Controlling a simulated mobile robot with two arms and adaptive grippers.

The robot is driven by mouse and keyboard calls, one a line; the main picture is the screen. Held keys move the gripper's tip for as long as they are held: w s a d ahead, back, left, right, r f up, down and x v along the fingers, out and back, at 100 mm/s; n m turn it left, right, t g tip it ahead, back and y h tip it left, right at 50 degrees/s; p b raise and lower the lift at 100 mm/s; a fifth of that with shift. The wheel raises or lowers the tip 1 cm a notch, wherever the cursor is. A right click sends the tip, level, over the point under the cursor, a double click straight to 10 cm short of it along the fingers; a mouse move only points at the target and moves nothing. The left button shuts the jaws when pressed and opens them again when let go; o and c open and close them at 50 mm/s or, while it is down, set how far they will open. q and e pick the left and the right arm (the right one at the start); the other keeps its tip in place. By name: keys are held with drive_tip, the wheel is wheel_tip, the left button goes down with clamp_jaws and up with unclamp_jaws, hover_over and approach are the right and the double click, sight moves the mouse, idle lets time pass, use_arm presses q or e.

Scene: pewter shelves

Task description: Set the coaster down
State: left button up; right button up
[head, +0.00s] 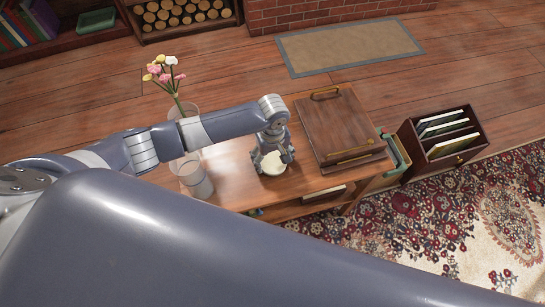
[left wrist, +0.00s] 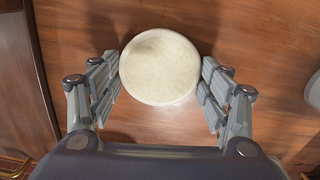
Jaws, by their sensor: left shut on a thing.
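The coaster (head: 272,163) is a round, cream-coloured disc. It also shows in the left wrist view (left wrist: 160,68), lying flat between the two fingers. My left gripper (head: 271,157) is shut on its edges from both sides, over the wooden table (head: 232,160). I cannot tell whether the coaster's underside touches the tabletop or is slightly above it. My right gripper is not in view.
A brown wooden box (head: 340,122) with a handle lies right of the gripper. A glass (head: 196,180) and a vase of flowers (head: 181,103) stand on the left. A file holder (head: 443,140) stands beyond the table's right end.

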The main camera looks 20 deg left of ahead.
sight(272, 161)
use_arm(q)
drive_tip(key=shift+f, duration=0.1)
drive_tip(key=o, duration=1.1)
drive_tip(key=shift+c, duration=0.2)
wheel_tip(272, 161, up, 12)
drive_tip(key=p, duration=0.1)
drive_tip(key=shift+s, duration=0.1)
